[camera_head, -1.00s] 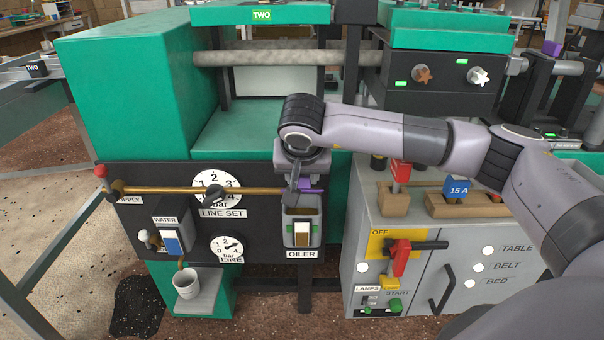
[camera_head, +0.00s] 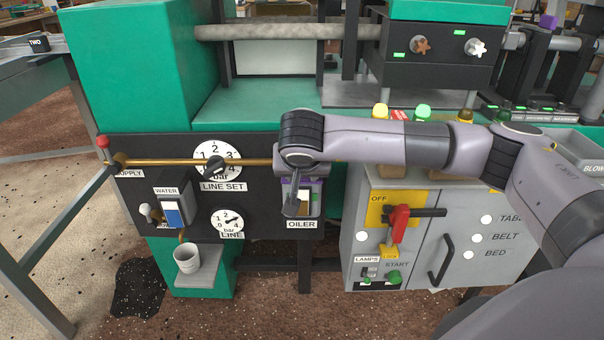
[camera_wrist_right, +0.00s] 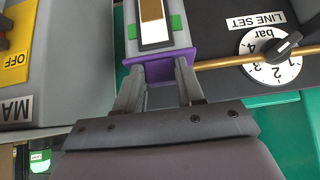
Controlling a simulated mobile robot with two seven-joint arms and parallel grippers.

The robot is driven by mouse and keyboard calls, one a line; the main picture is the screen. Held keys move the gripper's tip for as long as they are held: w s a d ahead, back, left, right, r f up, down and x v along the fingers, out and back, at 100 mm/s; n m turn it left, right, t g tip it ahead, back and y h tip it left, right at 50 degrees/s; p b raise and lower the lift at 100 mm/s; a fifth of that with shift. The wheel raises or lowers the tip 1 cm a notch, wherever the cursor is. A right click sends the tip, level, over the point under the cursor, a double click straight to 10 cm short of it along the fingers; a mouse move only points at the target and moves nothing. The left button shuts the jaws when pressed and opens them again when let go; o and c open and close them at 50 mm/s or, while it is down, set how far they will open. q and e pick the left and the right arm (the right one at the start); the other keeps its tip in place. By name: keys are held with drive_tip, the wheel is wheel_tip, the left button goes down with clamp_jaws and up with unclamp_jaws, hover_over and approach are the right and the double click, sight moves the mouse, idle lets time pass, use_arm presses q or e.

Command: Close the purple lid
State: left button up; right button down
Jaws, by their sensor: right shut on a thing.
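The purple lid (camera_wrist_right: 161,72) is at the top of the grey oiler box (camera_wrist_right: 159,40), which has a sight window in its front. In the wrist view the lid lies across the box's top end, between my two fingers. In the head view the oiler (camera_head: 316,200) is on the black panel, and my wrist hides most of the lid. My right gripper (camera_wrist_right: 159,84) is shut on the purple lid, one finger on each side of it. In the head view the gripper (camera_head: 291,208) points down in front of the oiler. My left gripper is not in view.
A brass rod (camera_head: 200,161) runs along the panel to the oiler, past the LINE SET dial (camera_head: 217,160). A grey cabinet (camera_head: 460,225) with a red switch handle (camera_head: 399,223) stands right of it. A white cup (camera_head: 186,258) stands on a ledge below left.

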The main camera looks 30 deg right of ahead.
drive_tip(key=shift+s+a+f, duration=0.15)
drive_tip(key=shift+s+f, duration=0.1)
drive_tip(key=shift+f, duration=0.25)
drive_tip(key=c, duration=0.7)
unclamp_jaws()
drive_tip(key=shift+r, duration=0.1)
drive_tip(key=shift+r, duration=0.25)
use_arm(q)
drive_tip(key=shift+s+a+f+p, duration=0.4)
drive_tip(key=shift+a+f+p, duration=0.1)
drive_tip(key=shift+p, duration=0.25)
use_arm(e)
drive_tip(key=v, duration=0.7)
drive_tip(key=shift+a, duration=0.15)
